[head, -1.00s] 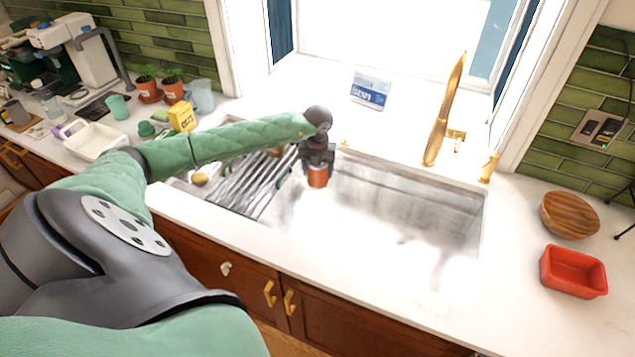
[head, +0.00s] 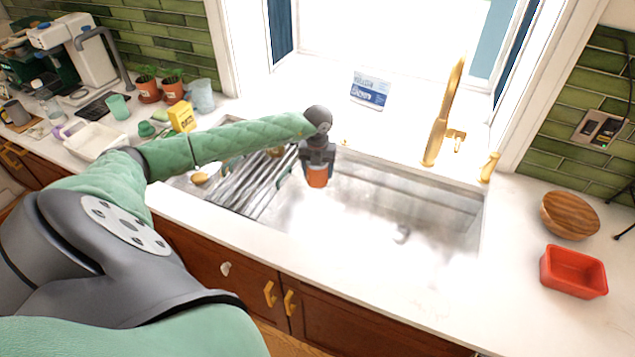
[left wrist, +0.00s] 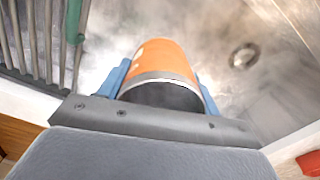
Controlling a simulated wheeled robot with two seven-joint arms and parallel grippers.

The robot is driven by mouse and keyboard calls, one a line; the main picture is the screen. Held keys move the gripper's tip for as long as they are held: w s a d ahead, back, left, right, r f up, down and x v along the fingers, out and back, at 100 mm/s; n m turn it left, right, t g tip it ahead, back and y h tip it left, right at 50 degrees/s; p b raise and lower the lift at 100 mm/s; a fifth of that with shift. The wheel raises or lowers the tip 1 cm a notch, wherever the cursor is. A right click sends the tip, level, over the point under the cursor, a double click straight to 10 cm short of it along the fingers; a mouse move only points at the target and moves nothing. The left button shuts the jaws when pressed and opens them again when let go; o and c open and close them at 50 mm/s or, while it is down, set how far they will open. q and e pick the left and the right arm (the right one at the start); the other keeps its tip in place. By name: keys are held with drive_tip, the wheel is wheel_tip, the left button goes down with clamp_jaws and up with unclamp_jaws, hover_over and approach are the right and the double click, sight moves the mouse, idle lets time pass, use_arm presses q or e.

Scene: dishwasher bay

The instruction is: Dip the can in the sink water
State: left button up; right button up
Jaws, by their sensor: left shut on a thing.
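My left gripper (head: 318,167) is shut on an orange can (head: 317,177) and holds it over the left part of the sink (head: 400,205), just right of the rack. In the left wrist view the can (left wrist: 168,62) sits between the two blue fingers, its silver-rimmed end facing the camera. The sink basin looks bright and hazy, and the water surface is hard to make out. I cannot tell whether the can touches water. The drain (left wrist: 244,55) shows in the left wrist view. My right gripper is not in view.
A slatted drying rack (head: 258,185) covers the sink's left side. A gold faucet (head: 443,125) stands behind the basin. A red tray (head: 573,271) and a wooden bowl (head: 569,215) are on the right counter. The basin's middle and right are free.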

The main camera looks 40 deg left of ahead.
use_arm(q)
drive_tip(key=shift+r, duration=0.15)
drive_tip(key=shift+r+p, duration=0.3)
drive_tip(key=shift+r, duration=1.55)
drive_tip(key=shift+f, duration=0.1)
